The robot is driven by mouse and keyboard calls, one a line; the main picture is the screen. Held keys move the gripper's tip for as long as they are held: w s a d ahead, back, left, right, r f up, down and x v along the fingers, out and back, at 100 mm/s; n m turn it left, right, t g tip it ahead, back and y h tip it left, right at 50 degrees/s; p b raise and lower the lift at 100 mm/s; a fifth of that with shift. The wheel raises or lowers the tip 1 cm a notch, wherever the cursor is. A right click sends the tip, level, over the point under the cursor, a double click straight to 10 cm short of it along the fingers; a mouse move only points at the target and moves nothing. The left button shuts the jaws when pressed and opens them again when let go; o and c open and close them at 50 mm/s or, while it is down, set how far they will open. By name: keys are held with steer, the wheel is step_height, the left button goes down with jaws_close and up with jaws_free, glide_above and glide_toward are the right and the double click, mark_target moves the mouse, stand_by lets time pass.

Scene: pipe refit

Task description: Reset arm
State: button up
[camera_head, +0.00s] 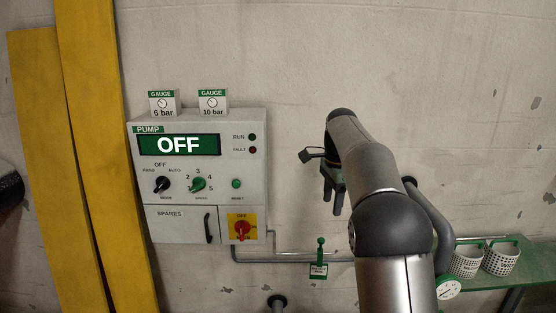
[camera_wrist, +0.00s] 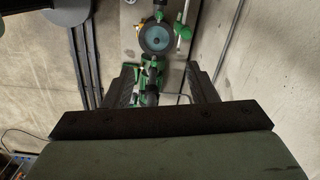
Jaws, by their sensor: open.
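My gripper (camera_head: 333,202) hangs down from my arm in the head view, right of the pump panel and apart from it. Its two fingers (camera_wrist: 163,88) show spread apart and empty in the wrist view. Beyond and below them, the wrist view shows green fittings (camera_wrist: 148,80) and a round blue-faced part (camera_wrist: 156,38) in a green mount. My arm covers part of the wall and the pipe behind it.
The pump panel (camera_head: 200,190) reads OFF, with two gauge boxes (camera_head: 163,104) on top. A green-handled valve (camera_head: 320,252) sits on a thin pipe. White perforated baskets (camera_head: 501,258) stand on a green shelf (camera_head: 480,280) at right. Yellow boards (camera_head: 95,130) lean at left.

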steer(key=s+a+f+n, duration=0.1)
steer(key=s+f+n, duration=0.3)
steer(key=s, duration=0.9)
steer(key=s+a+f+n, duration=0.1)
steer(key=s+f+n, duration=0.3)
steer(key=s, duration=0.9)
steer(key=s+a+f+n, duration=0.1)
steer(key=s+f+n, duration=0.3)
steer(key=s+n, duration=0.4)
steer(key=s, duration=0.5)
steer(key=shift+f+t, duration=0.35)
steer(key=shift+t, duration=0.05)
